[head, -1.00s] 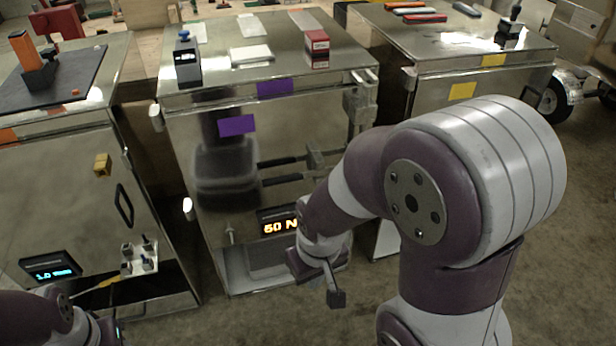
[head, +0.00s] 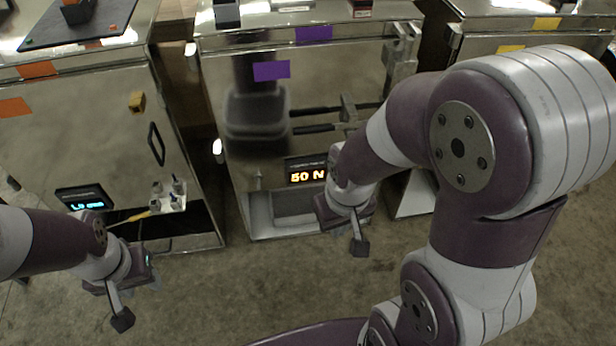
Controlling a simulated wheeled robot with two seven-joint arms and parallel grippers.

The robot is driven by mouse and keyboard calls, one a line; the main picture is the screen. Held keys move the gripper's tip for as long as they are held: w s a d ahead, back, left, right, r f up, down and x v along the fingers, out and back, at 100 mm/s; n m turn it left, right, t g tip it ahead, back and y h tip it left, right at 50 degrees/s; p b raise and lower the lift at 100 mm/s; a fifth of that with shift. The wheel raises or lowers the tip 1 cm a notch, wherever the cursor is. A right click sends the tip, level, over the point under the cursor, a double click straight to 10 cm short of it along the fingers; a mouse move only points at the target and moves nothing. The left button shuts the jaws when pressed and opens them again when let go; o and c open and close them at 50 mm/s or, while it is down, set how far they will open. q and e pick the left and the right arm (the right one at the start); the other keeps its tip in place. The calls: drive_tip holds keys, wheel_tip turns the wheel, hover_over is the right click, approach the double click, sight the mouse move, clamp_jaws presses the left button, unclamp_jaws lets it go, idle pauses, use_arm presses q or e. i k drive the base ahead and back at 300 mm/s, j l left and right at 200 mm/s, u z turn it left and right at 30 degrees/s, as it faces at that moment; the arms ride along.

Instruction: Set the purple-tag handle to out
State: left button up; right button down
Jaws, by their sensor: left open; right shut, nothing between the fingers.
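The purple-tag cabinet (head: 215,80) stands in the middle of the head view, with a purple tag (head: 271,71) on its shiny front and another on its top edge. Dark horizontal bars (head: 315,129) with a grey bracket (head: 347,108) sit on its right side. They look like the handle, but reflections and my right arm make its setting unclear. An orange display (head: 306,176) below reads 50 N. My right gripper (head: 358,243) is shut and empty, below and right of the display, apart from the bars. My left gripper (head: 122,312) is open and empty, low at the left.
The orange-tag cabinet (head: 70,150) stands at the left with a black handle (head: 156,144), a yellow block (head: 137,101) and a lit display (head: 84,205). A yellow-tag cabinet (head: 480,45) stands behind my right arm. Bare floor (head: 230,290) lies in front.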

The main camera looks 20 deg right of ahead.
sight(329, 127)
drive_tip(key=i+l+z, duration=0.3)
drive_tip(key=i+l, duration=0.55)
